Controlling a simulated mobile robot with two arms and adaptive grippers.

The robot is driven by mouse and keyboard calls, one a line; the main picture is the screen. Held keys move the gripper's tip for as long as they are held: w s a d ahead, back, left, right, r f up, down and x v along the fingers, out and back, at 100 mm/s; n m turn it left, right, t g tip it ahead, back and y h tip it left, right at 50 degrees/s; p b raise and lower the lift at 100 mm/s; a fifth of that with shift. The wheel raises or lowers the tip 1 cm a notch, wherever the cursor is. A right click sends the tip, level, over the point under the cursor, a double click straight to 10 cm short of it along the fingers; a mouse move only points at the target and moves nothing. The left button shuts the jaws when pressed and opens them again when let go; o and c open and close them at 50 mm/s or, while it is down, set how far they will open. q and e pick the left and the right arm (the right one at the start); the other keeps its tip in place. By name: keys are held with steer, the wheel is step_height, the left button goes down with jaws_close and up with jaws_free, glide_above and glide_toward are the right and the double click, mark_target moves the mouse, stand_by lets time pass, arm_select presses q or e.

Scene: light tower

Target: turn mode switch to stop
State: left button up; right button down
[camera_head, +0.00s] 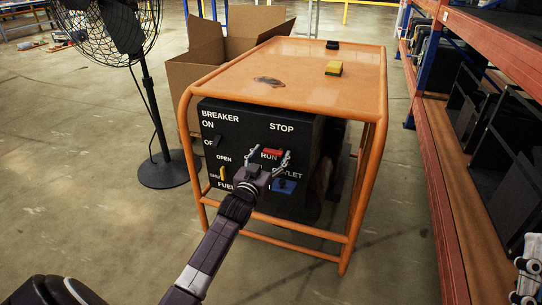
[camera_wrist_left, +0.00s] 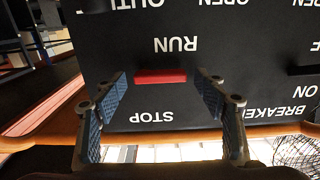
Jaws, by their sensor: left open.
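A black control panel (camera_head: 262,131) sits inside the orange frame, with white labels for breaker, stop, run, open and outlet. The red mode switch (camera_head: 273,152) is a short bar between the STOP label above and RUN below. In the left wrist view the panel appears upside down, and the red bar (camera_wrist_left: 160,76) lies about level. My left gripper (camera_head: 269,159) is open in front of the switch. Its two blue-padded fingers (camera_wrist_left: 160,105) are on either side of the bar, with visible gaps. A grey jointed part, probably my right gripper (camera_head: 527,270), is cut off at the right edge.
The orange table (camera_head: 300,65) over the panel bears a yellow sponge (camera_head: 334,68). A yellow lever (camera_head: 223,173) and a blue outlet (camera_head: 284,187) are near my gripper. A black fan (camera_head: 160,165) and cardboard box (camera_head: 200,72) stand left; shelves (camera_head: 480,45) stand right.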

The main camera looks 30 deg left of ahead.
arm_select(q)
steer(key=c, duration=1.2)
